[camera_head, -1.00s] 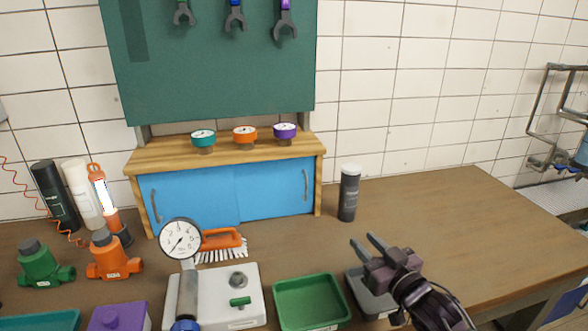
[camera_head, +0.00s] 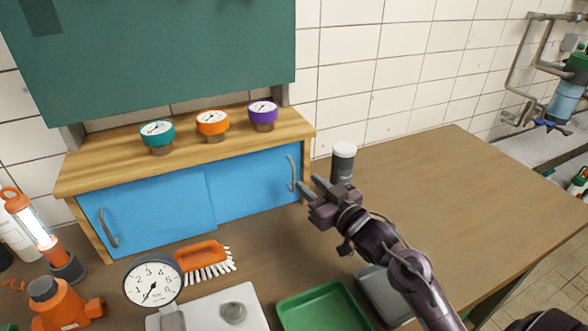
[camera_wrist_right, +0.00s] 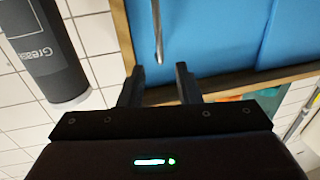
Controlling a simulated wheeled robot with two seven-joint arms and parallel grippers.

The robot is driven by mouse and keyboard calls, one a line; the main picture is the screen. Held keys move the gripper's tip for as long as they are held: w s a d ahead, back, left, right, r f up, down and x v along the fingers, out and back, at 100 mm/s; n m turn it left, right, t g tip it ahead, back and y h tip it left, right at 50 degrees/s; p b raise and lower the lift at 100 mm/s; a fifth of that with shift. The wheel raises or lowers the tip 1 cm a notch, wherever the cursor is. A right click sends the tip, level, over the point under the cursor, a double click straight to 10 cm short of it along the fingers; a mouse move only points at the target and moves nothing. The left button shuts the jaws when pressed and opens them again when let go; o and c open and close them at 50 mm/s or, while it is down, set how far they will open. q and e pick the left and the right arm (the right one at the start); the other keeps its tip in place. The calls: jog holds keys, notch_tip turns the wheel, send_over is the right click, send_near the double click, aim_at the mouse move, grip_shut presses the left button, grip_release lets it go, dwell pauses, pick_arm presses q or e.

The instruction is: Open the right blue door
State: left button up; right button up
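The right blue door (camera_head: 258,184) is the right sliding panel of a low wooden cabinet and looks shut. Its curved grey handle (camera_head: 291,173) stands near the panel's right edge. My right gripper (camera_head: 309,187) is just in front of and right of the handle. In the right wrist view the gripper (camera_wrist_right: 160,82) is open, its two dark fingers apart and nothing between them. The handle (camera_wrist_right: 157,30) lies beyond the fingertips, roughly in line with the gap; contact is not visible. The right door also shows there (camera_wrist_right: 210,35). My left gripper is not in view.
The left blue door (camera_head: 150,210) has its own handle. A grey bottle (camera_head: 343,165) with a white cap stands close behind my right gripper. An orange brush (camera_head: 203,260), gauge (camera_head: 152,281) and green tray (camera_head: 325,309) are in front. Bench space at right is clear.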

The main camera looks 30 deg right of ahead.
aim_at(294, 171)
jog(key=w, duration=0.4)
jog(key=w+a+p, duration=0.1)
jog(key=w, duration=0.1)
jog(key=shift+s, duration=0.1)
jog(key=shift+c, duration=0.4)
grip_shut()
